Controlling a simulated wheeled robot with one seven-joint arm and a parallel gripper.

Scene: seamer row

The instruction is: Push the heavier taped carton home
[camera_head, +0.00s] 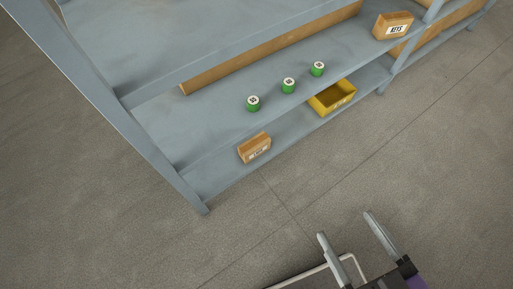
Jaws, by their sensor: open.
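A brown carton (255,148) with a small label stands on the lowest shelf at the left, near its front edge. Another brown carton (393,26) with a white label reading "KEYS" stands on the shelf above, at the upper right. I cannot make out tape on either, nor which is heavier. My gripper (344,226) is at the bottom right, over the floor in front of the shelving. Its two fingers are apart with nothing between them, and it is clear of both cartons.
Three green cans (288,86) stand in a row on the middle shelf (205,120). A yellow open bin (332,97) sits on the lowest shelf. A long brown board or box (270,48) lies behind the cans. A grey post (185,190) bounds the left end. The floor (450,150) in front is open.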

